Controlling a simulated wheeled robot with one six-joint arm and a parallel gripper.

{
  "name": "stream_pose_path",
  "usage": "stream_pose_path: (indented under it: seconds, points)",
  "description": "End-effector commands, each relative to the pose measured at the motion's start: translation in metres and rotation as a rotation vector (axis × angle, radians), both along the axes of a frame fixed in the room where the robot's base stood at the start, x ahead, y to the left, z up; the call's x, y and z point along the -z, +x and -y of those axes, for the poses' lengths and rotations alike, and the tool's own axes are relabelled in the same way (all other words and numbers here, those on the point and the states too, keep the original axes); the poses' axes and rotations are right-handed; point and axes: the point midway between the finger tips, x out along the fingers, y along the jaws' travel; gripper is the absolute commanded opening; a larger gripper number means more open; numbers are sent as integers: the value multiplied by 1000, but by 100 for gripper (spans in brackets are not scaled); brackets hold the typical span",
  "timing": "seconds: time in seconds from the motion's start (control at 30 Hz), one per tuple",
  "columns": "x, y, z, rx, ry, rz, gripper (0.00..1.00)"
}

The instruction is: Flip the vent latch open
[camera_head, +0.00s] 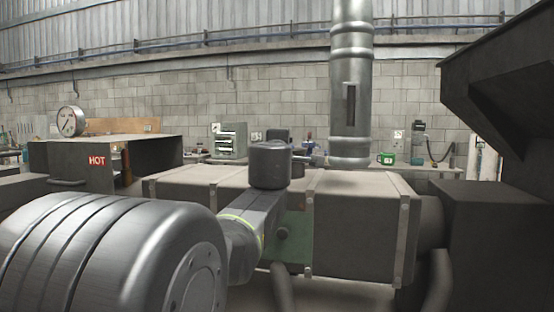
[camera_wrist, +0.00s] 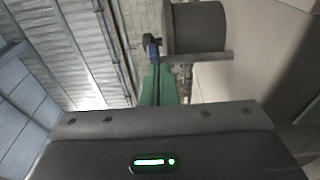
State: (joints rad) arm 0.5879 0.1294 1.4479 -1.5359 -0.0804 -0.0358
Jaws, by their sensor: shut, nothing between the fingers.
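A boxy metal casing (camera_head: 355,215) with riveted bands lies across the middle of the head view. I cannot clearly make out the vent latch. My arm stands in front of the casing's left-middle part. My gripper's dark body (camera_wrist: 160,135) fills the bottom of the wrist view, with no object visibly held; its fingers are not clear. Beyond it are a narrow green piece (camera_wrist: 157,82) and a dark cylinder (camera_wrist: 195,27).
A large metal drum (camera_head: 110,255) fills the left foreground. A vertical pipe (camera_head: 351,75) rises behind the casing. A dark hopper (camera_head: 505,75) and block (camera_head: 495,240) stand at right.

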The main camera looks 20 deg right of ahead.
Motion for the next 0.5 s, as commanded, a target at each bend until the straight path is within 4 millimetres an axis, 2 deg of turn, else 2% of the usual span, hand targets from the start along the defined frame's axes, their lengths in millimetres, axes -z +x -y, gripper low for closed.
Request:
stream_pose_path:
  seconds: [0.27,0.5]
  points:
    - [-9,-5,15,-226,3,-2,0]
    - [-8,-7,24,-403,2,1,0]
